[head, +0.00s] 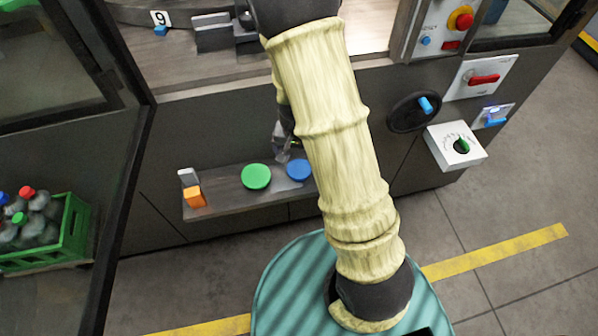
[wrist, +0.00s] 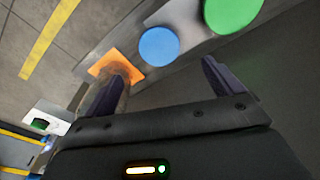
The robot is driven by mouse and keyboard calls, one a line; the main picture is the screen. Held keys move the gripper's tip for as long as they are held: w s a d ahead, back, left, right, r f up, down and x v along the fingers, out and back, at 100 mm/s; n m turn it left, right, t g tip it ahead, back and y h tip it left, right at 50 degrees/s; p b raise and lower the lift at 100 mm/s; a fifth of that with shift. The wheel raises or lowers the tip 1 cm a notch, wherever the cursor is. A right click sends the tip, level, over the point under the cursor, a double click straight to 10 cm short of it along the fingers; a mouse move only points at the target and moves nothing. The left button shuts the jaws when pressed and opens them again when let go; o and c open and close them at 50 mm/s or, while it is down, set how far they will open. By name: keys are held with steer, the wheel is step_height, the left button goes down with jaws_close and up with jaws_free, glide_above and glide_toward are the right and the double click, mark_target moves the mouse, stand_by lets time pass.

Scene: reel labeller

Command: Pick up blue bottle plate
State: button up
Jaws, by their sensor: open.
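The blue bottle plate (head: 299,170) is a round blue disc on the low shelf, right of a green disc (head: 256,176). My arm passes close by its right side in the head view. The wrist view shows the blue disc (wrist: 159,46) whole, ahead of my fingers and between their directions. My gripper (wrist: 160,76) is open and empty, with its two dark fingers apart. In the head view my gripper (head: 284,143) shows partly beside my arm, near the blue disc. I cannot tell its exact height above it.
The shelf (head: 225,188) also holds an orange block (head: 194,197) and a grey-white block at its left end. In the wrist view an orange plate (wrist: 104,66) lies beside the blue disc. A handwheel (head: 405,115) and knob box (head: 447,152) project at right. A green bottle crate (head: 78,225) stands left.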

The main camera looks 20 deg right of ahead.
glide_above(299, 169)
steer(key=f, duration=0.4)
steer(key=shift+s+a+f, duration=0.15)
steer(key=shift+s+a, duration=0.05)
steer(key=shift+s, duration=0.05)
steer(key=shift+w+d+f+b, duration=0.15)
steer(key=shift+f+b, duration=0.15)
steer(key=shift+f, duration=1)
steer(key=shift+w+f+b, duration=0.1)
steer(key=shift+f+b, duration=0.2)
steer(key=shift+f, duration=0.95)
steer(key=c, duration=1.1)
steer(key=shift+r, duration=0.1)
